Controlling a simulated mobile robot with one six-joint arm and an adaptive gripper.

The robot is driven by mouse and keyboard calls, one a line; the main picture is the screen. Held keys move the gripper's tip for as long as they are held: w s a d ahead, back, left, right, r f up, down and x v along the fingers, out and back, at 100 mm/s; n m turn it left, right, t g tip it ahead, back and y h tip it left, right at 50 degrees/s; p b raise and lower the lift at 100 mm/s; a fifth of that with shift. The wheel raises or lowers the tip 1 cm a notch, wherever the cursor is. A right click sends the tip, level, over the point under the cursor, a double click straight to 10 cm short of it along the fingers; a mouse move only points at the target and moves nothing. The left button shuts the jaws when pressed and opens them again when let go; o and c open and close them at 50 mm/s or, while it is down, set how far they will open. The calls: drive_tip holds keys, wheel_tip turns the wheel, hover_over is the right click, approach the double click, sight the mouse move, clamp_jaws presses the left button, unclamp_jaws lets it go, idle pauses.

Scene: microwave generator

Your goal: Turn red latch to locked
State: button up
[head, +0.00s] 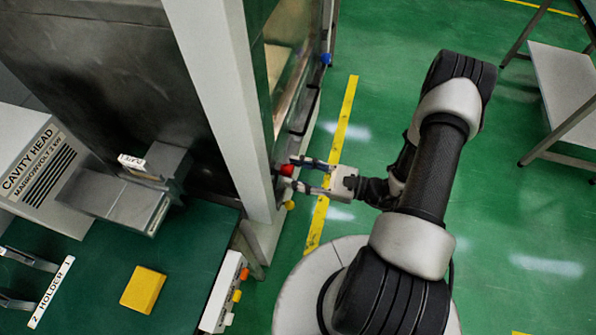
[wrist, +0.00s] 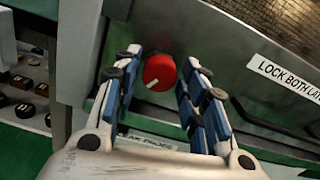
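The red latch (wrist: 159,72) is a round red knob with a white line mark, on the cabinet's metal front in the wrist view. The line points to the lower left. In the head view the red latch (head: 287,170) shows at the edge of the cabinet door. My gripper (wrist: 168,65) is open, with one finger on each side of the knob. In the head view my gripper (head: 297,172) reaches left to the knob. I cannot tell whether the fingers touch it.
A label reading "LOCK BOTH LAT…" (wrist: 287,77) is right of the knob. A blue knob (head: 326,59) sits farther up the cabinet and a yellow knob (head: 290,205) below the red one. A yellow block (head: 143,290) lies on the green table.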

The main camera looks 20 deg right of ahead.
drive_tip(key=c, duration=0.7)
drive_tip(key=shift+m, duration=0.3)
drive_tip(key=m+p, duration=0.1)
drive_tip(key=m, duration=0.2)
drive_tip(key=m+p, duration=0.1)
drive_tip(key=m, duration=0.3)
drive_tip(key=m+p, duration=0.1)
drive_tip(key=m, duration=0.4)
drive_tip(key=shift+m, duration=0.3)
drive_tip(key=m+p, duration=0.1)
drive_tip(key=m, duration=0.3)
drive_tip(key=shift+w+d+m, duration=0.1)
drive_tip(key=shift+m, duration=0.2)
